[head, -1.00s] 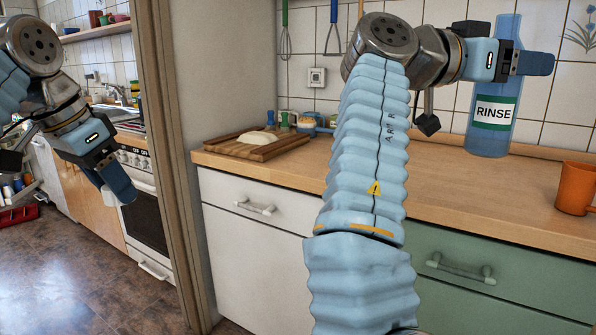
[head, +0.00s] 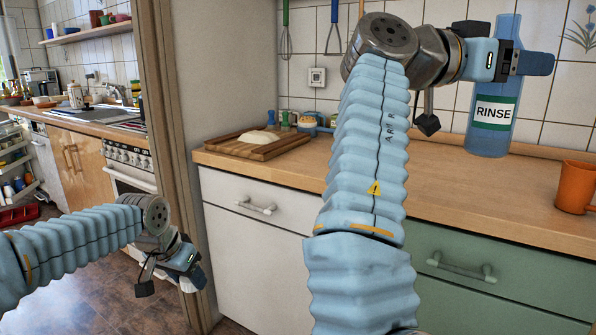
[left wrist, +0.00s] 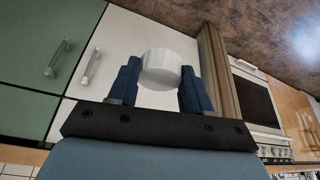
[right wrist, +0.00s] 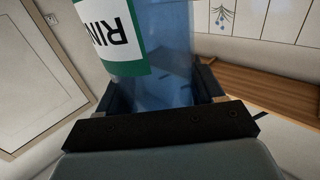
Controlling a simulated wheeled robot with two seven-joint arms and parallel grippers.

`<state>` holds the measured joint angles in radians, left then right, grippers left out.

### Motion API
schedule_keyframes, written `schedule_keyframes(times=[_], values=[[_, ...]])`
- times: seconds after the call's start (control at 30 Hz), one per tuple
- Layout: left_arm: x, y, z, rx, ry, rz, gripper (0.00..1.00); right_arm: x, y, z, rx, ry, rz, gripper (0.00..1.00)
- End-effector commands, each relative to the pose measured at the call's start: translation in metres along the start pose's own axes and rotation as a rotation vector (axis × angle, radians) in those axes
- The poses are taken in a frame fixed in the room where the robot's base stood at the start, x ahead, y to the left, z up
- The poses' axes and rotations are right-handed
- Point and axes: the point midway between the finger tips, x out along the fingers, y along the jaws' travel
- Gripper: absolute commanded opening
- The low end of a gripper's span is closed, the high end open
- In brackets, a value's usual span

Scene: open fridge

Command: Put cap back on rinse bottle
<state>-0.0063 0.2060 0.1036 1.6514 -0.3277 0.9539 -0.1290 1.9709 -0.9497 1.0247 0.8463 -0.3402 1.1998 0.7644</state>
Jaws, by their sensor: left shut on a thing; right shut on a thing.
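The rinse bottle (head: 490,135) is a tall clear-blue bottle with a green and white RINSE label. It stands upright on the wooden counter at the right. My right gripper (head: 528,63) is shut around its upper part; the right wrist view shows the bottle (right wrist: 165,60) between the fingers (right wrist: 160,90). My left gripper (head: 193,278) is low in front of the door frame, left of the white cabinet. In the left wrist view its fingers (left wrist: 160,80) are shut on a white round cap (left wrist: 161,69).
The counter (head: 420,180) holds a cutting board (head: 250,147) with a pale lump, small jars and an orange mug (head: 574,187). The white drawer cabinet (head: 260,245) and the door frame (head: 175,130) are near my left gripper. My right arm crosses the middle of the view.

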Motion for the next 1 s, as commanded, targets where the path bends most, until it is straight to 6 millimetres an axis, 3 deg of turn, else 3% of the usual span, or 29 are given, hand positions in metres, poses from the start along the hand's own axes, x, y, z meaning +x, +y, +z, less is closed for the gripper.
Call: schedule_keyframes(times=[0.03,0.1,0.3,0.37,0.57,0.67,0.77,0.87,1.0], values=[[0.022,0.007,0.012,-0.001,-0.007,0.000,0.21,0.000,0.000,0.000,0.000,0.000,0.000,0.13],[0.048,0.016,0.026,-0.004,-0.006,-0.001,0.21,0.000,0.000,0.000,0.000,0.000,0.000,0.13],[0.099,0.040,0.067,-0.008,-0.004,-0.003,0.21,0.000,0.000,0.000,0.000,0.000,0.000,0.13],[0.106,0.045,0.074,-0.010,0.001,-0.005,0.21,-0.001,-0.001,0.003,-0.002,-0.001,-0.007,0.13],[0.104,0.043,0.072,-0.012,0.003,-0.006,0.21,-0.005,-0.010,0.037,-0.003,-0.003,-0.088,0.13],[0.104,0.043,0.072,-0.012,0.002,-0.006,0.21,-0.008,-0.016,0.061,-0.002,-0.003,-0.148,0.13],[0.104,0.043,0.071,-0.012,0.002,-0.006,0.21,-0.011,-0.027,0.098,-0.004,-0.002,-0.239,0.13],[0.104,0.043,0.071,-0.012,0.002,-0.006,0.21,-0.016,-0.039,0.144,-0.004,-0.003,-0.352,0.13],[0.104,0.043,0.071,-0.012,0.002,-0.006,0.21,-0.022,-0.061,0.223,-0.004,-0.006,-0.543,0.13]])
